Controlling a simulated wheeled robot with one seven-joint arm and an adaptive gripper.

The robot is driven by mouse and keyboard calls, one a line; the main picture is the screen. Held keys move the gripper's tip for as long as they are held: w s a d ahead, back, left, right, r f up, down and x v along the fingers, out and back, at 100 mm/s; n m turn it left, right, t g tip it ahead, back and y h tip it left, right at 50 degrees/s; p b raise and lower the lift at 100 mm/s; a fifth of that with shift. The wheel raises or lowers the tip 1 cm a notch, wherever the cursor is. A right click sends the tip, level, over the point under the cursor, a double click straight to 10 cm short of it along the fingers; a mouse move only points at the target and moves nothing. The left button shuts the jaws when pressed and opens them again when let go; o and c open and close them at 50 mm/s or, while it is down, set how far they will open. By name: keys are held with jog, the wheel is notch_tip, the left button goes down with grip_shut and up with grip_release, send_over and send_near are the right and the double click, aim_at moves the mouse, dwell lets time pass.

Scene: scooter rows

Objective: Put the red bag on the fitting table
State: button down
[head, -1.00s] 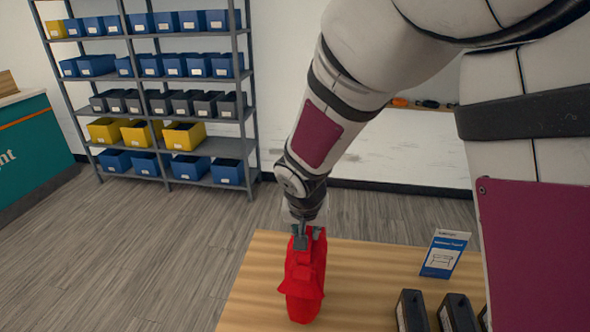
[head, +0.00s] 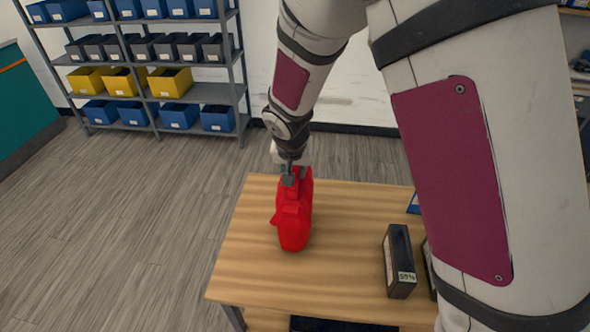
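The red bag (head: 294,222) is upright at the left part of a wooden table (head: 255,270), in the head view. Its base looks to be on or just above the tabletop; I cannot tell which. My gripper (head: 291,178) is at the top of the bag, pointing down, with its fingers around the bag's upper part. The fingers look closed on it. My arm hides the right part of the table.
A black box with a label (head: 399,262) stands on the table to the right of the bag, with another partly hidden behind my arm. A shelf rack with blue, grey and yellow bins (head: 171,83) stands at the back left. Bare wood surrounds the bag.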

jog(key=c, duration=1.5)
grip_release()
jog(key=shift+f, duration=0.1)
jog(key=d+v, duration=0.1)
jog(key=v, duration=1.1)
jog(key=s+d+r, duration=0.5)
jog(key=d+r, duration=0.1)
jog(key=r, duration=0.1)
jog(key=s+d+r, duration=0.2)
jog(key=s+d, duration=0.1)
jog(key=s, duration=0.3)
jog(key=s+d+r+n, duration=0.1)
jog(key=s+d, duration=0.2)
jog(key=s, duration=0.3)
jog(key=s+d+r+n+y, duration=0.1)
jog(key=s+d+r, duration=0.1)
jog(key=s, duration=0.5)
jog(key=shift+d+r+t, duration=0.3)
jog(key=shift+d+t, duration=0.1)
jog(key=shift+d, duration=0.3)
